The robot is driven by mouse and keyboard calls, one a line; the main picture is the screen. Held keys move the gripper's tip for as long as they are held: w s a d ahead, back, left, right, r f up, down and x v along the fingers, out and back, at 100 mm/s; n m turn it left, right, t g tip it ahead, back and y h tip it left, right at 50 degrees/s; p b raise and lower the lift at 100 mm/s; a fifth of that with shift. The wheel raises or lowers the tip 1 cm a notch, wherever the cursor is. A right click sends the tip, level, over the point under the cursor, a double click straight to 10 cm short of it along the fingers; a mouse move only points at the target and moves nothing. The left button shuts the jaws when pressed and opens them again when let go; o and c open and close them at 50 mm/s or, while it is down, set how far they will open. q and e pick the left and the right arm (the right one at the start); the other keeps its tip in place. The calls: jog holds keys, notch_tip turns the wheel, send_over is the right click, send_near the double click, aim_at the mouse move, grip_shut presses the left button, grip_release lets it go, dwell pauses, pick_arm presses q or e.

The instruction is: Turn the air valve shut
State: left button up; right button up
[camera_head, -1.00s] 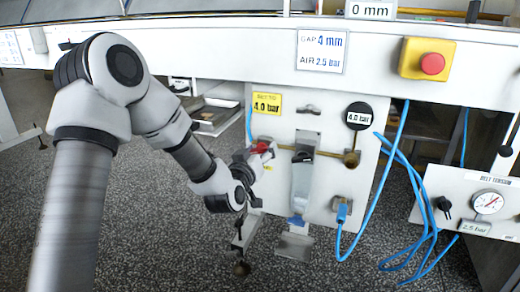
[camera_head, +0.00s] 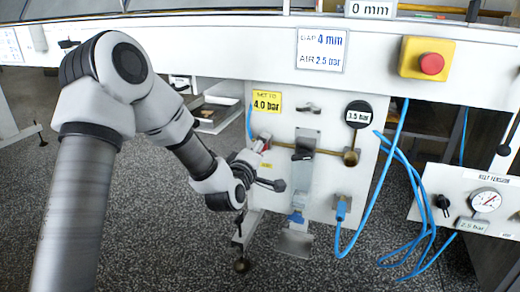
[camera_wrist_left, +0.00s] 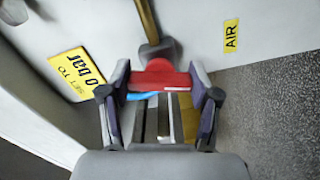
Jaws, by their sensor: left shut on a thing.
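The air valve has a red handle (camera_wrist_left: 160,74), seen in the wrist view between my two fingers below a brass pipe (camera_wrist_left: 148,20). My left gripper (camera_wrist_left: 160,95) is shut on this handle. In the head view my left gripper (camera_head: 260,146) is at the left part of the white panel (camera_head: 325,190), and it mostly hides the handle. A yellow AIR label (camera_wrist_left: 231,36) is beside the valve. The round dark gauge (camera_head: 358,114) on the panel reads 3.5 bar. My right gripper is not in view.
A yellow "SET TO 4.0 bar" label (camera_head: 267,102) sits above the valve. Blue hoses (camera_head: 411,190) hang farther right, near a belt tension panel (camera_head: 480,199). A red stop button (camera_head: 431,64) is above.

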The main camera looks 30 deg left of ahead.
pick_arm(q)
jog(key=n, duration=0.3)
jog(key=shift+n, duration=0.3)
dwell(0.4)
jog(key=o, duration=1.2)
jog(key=shift+c, duration=0.2)
jog(key=shift+s, duration=0.1)
jog(key=v, duration=0.7)
jog(key=shift+s, duration=0.1)
